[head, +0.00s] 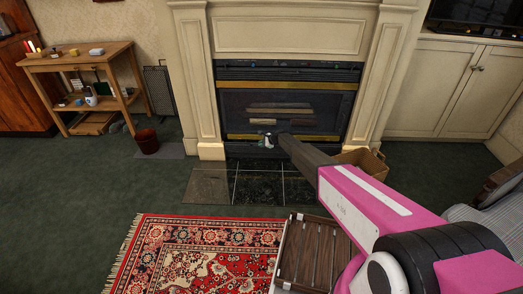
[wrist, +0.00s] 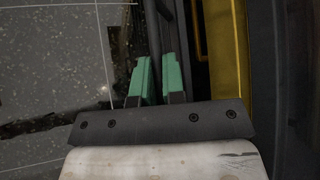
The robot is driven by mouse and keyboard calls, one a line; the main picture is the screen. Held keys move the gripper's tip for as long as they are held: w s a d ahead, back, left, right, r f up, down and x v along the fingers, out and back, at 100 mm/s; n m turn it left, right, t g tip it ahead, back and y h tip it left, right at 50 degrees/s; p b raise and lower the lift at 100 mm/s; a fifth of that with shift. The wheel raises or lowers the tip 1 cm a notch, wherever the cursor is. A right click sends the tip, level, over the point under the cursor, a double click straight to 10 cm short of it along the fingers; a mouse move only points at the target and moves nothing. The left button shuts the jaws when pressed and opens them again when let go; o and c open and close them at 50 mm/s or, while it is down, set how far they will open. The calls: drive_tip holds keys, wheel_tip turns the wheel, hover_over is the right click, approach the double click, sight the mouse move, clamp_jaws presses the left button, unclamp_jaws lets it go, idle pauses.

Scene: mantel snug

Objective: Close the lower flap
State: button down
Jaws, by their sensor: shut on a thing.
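The fireplace (head: 290,105) stands ahead in a cream mantel, with a brass bar across its lower part. The lower flap (head: 243,149) is a dark strip below that bar, just above the hearth tiles, partly hidden by my arm. My gripper (wrist: 157,78) has green fingertips pinching a thin dark edge, seemingly the flap's (wrist: 168,28). In the head view my gripper (head: 269,140) is small at the flap's middle. How far the flap is tilted I cannot tell.
The speckled hearth tiles (head: 260,188) lie below, with a red patterned rug (head: 200,255) nearer. A cardboard box (head: 364,162) stands right of the hearth, a wooden crate (head: 312,255) in front. A dark red bucket (head: 147,141) is at left.

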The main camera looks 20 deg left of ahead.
drive_tip(key=shift+w+a+r, duration=0.15)
drive_tip(key=shift+w+r, duration=0.1)
drive_tip(key=shift+w, duration=0.4)
drive_tip(key=shift+w+a+r, duration=0.15)
drive_tip(key=shift+w+r, duration=0.1)
drive_tip(key=shift+w, duration=0.35)
drive_tip(key=c, duration=1.2)
unclamp_jaws()
drive_tip(key=shift+d, duration=0.1)
drive_tip(key=v, duration=1)
drive_tip(key=shift+d+r, duration=0.25)
